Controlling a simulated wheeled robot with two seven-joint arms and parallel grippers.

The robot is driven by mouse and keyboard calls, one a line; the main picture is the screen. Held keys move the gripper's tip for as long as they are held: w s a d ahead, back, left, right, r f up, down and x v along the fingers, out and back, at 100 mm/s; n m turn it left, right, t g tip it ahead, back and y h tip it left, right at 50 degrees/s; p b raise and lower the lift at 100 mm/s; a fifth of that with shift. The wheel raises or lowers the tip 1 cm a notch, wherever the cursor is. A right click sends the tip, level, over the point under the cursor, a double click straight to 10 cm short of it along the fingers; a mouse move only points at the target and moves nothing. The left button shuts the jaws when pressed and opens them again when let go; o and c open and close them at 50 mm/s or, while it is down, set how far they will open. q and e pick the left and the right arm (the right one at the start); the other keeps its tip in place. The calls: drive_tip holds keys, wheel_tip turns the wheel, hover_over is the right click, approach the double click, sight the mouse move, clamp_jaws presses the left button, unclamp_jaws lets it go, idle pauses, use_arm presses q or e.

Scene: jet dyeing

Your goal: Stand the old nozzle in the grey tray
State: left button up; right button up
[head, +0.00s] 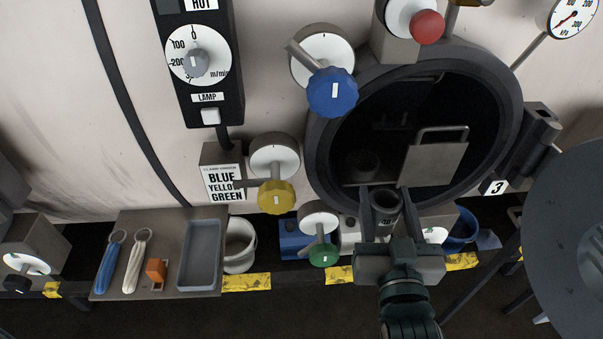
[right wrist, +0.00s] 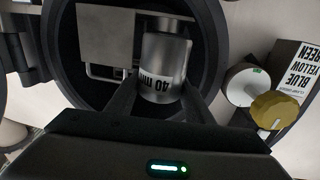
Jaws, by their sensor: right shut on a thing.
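My right gripper (head: 384,196) is shut on a short metal nozzle (head: 386,208), held in front of the lower rim of the round opening. In the right wrist view the nozzle (right wrist: 163,68) is a grey cylinder between the fingers, with a "40 mm" marking reading upside down. The grey tray (head: 201,222) is a rectangular, empty-looking tray on the shelf at the lower left, well left of the gripper. My left gripper is not in view.
A white pot (head: 240,246) stands right of the tray.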

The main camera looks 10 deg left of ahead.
drive_tip(key=s+d+f+m+h+b, duration=0.2)
drive_tip(key=s+d+f+h+b, duration=0.1)
drive_tip(key=d+f, duration=0.8)
drive_tip(key=d, duration=0.4)
drive_tip(key=shift+s+d+f, duration=0.2)
drive_tip(key=shift+s+d, duration=0.05)
drive_tip(key=shift+d, duration=0.05)
